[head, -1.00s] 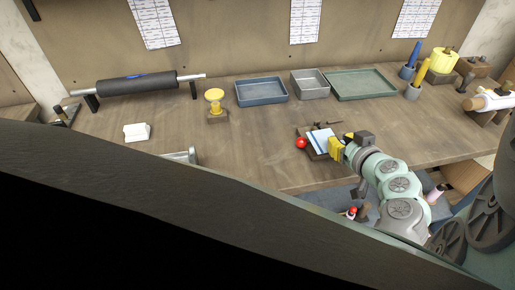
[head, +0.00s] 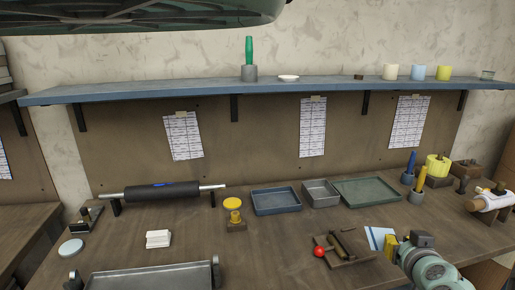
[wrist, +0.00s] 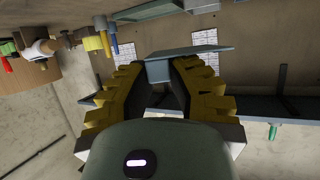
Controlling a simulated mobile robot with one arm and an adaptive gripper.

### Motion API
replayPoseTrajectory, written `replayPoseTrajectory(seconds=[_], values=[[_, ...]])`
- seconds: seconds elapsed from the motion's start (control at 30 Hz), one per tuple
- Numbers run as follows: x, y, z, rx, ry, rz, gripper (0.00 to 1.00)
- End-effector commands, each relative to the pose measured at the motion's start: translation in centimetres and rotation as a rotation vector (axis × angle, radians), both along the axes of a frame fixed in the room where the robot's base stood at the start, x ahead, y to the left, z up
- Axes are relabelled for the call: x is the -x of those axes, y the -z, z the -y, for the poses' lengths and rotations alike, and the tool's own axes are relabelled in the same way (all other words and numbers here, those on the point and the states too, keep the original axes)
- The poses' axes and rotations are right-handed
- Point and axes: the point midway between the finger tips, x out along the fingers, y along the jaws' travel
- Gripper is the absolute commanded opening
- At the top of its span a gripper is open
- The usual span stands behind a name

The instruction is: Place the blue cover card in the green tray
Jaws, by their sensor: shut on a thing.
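The blue cover card (head: 376,237), showing blue and white, is held at the tips of my gripper (head: 391,242). It is beside and to the right of the wooden stand with the red ball. In the wrist view the card (wrist: 200,51) is seen nearly edge-on beyond the yellow fingers of my gripper (wrist: 160,75), which are shut on it. The green tray (head: 368,191) lies flat and empty at the back right of the bench, behind the card. Part of it also shows at the top of the wrist view (wrist: 148,10).
A blue tray (head: 276,200) and a grey bin (head: 320,194) stand left of the green tray. Blue and yellow tools in cups (head: 418,184) stand at its right. The wooden stand (head: 345,250) with a red ball (head: 319,252) is left of my gripper.

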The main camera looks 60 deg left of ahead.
Motion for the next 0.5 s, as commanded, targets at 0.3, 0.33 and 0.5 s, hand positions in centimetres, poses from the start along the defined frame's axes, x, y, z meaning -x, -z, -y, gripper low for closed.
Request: replayPoseTrajectory(seconds=[0.3,0.33,0.5], values=[[-5.8,-8.1,13.2,-0.005,0.511,0.001,0.04],[-6.0,-8.5,14.2,-0.005,0.544,0.001,0.04],[-6.2,-10.0,18.7,-0.003,0.699,-0.001,0.04]])
